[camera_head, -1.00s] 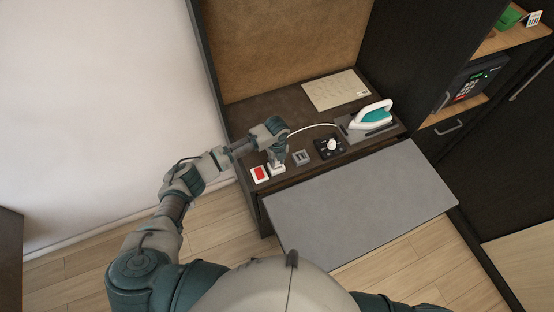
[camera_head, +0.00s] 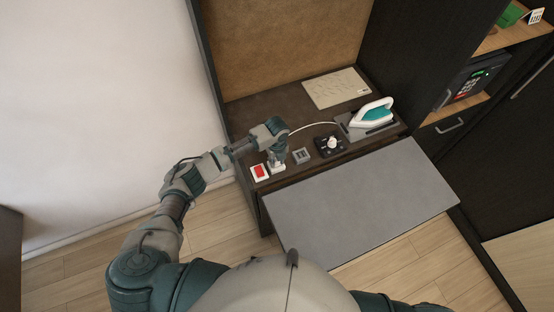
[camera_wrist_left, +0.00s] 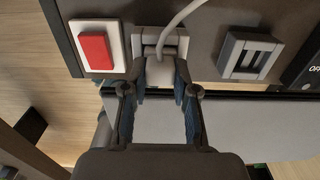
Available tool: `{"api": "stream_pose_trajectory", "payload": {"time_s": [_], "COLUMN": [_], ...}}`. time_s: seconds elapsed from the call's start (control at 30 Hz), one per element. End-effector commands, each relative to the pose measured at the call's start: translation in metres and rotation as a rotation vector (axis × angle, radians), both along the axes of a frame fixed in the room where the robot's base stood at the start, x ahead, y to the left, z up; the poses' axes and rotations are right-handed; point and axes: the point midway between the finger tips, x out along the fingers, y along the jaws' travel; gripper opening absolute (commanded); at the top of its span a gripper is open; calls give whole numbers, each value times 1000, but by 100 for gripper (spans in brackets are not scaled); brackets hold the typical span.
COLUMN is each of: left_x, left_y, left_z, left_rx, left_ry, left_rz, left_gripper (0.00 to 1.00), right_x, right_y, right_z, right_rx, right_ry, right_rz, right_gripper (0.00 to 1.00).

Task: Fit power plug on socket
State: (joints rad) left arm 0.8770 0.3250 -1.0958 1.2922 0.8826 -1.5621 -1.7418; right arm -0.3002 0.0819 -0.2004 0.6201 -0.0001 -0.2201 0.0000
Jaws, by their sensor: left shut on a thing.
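The power plug (camera_wrist_left: 160,72) is pale, with a white cord (camera_wrist_left: 180,18) rising from it. My left gripper (camera_head: 276,165) is shut on it; in the left wrist view the plug lies between the fingertips (camera_wrist_left: 160,82). The white socket plate (camera_wrist_left: 151,36) is on the dark vanity top, directly at the plug. The plug appears to be against the socket, but I cannot tell how far in it is, as its prongs are hidden. In the head view the hand covers most of the plug and socket. My right gripper is not in view.
A red switch on a white plate (camera_head: 259,172) is left of the socket. A grey module (camera_head: 301,156) and a black dial unit (camera_head: 329,145) are to the right. A grey board (camera_head: 360,205) extends in front.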

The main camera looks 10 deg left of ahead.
Motion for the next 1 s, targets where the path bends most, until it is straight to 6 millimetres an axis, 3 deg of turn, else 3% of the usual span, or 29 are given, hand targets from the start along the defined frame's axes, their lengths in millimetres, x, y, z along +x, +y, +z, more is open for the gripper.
{"api": "stream_pose_trajectory", "payload": {"time_s": [0.23, 0.27, 0.37, 0.73, 0.87, 1.0], "left_x": [0, 0, 0, 0, 1, 1], "left_y": [0, 0, 0, 0, 0, 0], "left_z": [-4, -4, -4, 0, 19, 51], "left_rx": [0, 0, 0, 0, -1, -1], "left_ry": [0, 0, 0, 0, -2, -4], "left_rz": [0, 0, 0, 0, -2, -1], "left_gripper": [0, 30, 56, 57, 57, 57], "right_x": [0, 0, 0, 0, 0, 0], "right_y": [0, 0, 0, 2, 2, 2], "right_z": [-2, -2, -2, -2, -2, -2], "right_rx": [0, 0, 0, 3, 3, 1], "right_ry": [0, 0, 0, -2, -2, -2], "right_rz": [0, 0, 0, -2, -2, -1], "right_gripper": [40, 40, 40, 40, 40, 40]}}
